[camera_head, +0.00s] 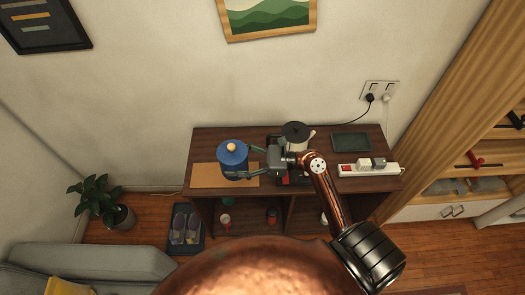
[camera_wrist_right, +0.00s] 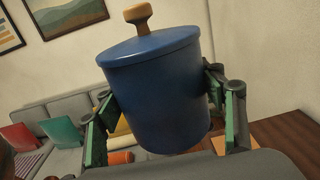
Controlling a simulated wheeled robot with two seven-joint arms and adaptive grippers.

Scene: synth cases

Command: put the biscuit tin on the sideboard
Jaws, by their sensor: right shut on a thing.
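The biscuit tin (camera_head: 231,160) is a blue cylinder with a lid and a wooden knob. It is upright in the head view, at the left part of the dark wooden sideboard (camera_head: 212,138), over a tan mat (camera_head: 204,177). My right gripper (camera_head: 254,161) reaches it from the right and is shut on its sides. In the right wrist view the tin (camera_wrist_right: 158,95) sits between both green-padded fingers. My left gripper is not in view.
Behind my right gripper stands an appliance with a round black top (camera_head: 295,130). A dark green tray (camera_head: 351,142) and a white power strip (camera_head: 368,170) lie on the right side. A plant (camera_head: 96,200) and shoes on a mat are on the floor.

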